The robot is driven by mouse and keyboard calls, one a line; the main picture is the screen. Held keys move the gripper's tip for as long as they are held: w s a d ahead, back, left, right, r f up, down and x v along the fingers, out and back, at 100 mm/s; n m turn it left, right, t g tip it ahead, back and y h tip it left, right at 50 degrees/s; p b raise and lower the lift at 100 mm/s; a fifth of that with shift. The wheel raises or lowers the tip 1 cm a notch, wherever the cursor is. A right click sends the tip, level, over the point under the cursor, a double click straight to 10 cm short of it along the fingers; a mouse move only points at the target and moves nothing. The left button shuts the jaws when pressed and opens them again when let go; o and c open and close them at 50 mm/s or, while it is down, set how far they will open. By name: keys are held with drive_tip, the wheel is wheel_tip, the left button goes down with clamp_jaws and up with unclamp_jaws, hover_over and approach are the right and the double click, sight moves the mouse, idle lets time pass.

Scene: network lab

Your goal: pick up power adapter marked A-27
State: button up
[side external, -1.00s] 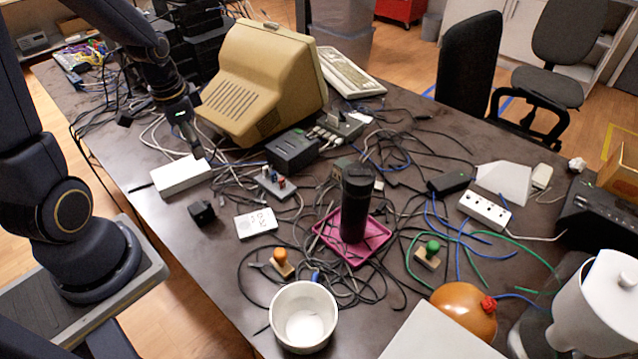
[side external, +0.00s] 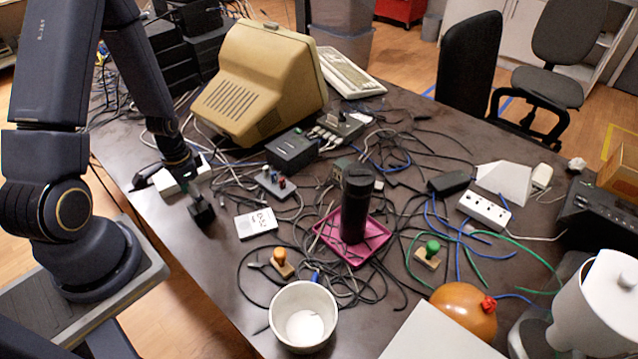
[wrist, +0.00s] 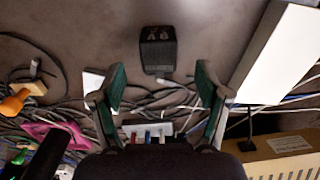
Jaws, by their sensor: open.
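A small black block-shaped power adapter (side external: 203,215) lies on the dark table near its left edge. In the wrist view the adapter (wrist: 158,50) shows light prong-like marks on top; I cannot read A-27 on it. My gripper (side external: 192,188) is just above and behind the adapter in the side view. In the wrist view my gripper (wrist: 161,82) is open and empty, and the adapter is ahead of and roughly centred between the green-padded fingertips. Whether a finger touches it cannot be told.
A white box (side external: 167,187) lies beside my gripper. A white card-like device (side external: 256,223) with dark markings lies to the right of the adapter. Loose cables, a grey connector box (side external: 275,186), a pink tray (side external: 374,240) and a white pot (side external: 303,318) crowd the table's middle.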

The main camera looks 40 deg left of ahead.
sight(202, 219)
drive_tip(key=f, duration=0.5)
drive_tip(key=shift+w+d, duration=0.1)
drive_tip(key=shift+w, duration=0.1)
drive_tip(key=c, duration=1.4)
drive_tip(key=shift+o, duration=0.2)
drive_tip(key=shift+r, duration=0.15)
